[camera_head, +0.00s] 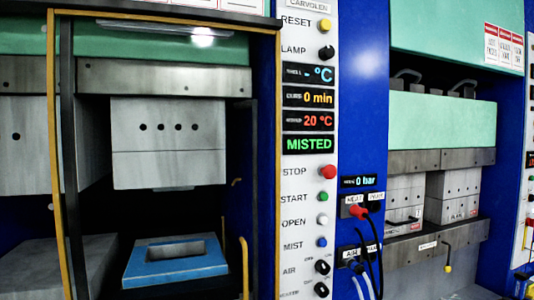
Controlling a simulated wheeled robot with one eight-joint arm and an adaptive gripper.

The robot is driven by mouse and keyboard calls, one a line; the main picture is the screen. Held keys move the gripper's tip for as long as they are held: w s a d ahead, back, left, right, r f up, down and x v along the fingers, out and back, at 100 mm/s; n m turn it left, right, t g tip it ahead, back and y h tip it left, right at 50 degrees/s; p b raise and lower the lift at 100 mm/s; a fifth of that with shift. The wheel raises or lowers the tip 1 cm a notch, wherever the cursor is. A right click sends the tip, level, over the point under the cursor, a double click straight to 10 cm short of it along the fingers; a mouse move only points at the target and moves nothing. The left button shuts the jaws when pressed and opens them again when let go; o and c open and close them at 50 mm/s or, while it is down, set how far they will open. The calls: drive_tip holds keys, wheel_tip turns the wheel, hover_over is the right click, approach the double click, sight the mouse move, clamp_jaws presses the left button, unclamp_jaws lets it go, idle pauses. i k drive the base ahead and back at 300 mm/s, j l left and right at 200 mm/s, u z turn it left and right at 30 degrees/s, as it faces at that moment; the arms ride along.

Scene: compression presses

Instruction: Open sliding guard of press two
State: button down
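A press (168,140) fills the left of the head view. A yellow-edged frame (53,150), which looks like its sliding guard, borders the opening. I cannot tell whether a clear pane fills the frame. A yellow upright handle (245,268) stands near the lower right of the opening. A grey upper mould block (168,145) hangs above a blue lower mould (176,262) with a rectangular cavity. A second press (442,122) stands at right. No press number is readable. My gripper is not in view.
A white control panel (308,150) between the presses carries buttons and displays reading "0 min", "20 °C" and "MISTED". Hoses and cables (368,250) hang from a blue post (362,110).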

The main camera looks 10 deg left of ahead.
sight(52, 12)
drive_tip(key=u, duration=1.55)
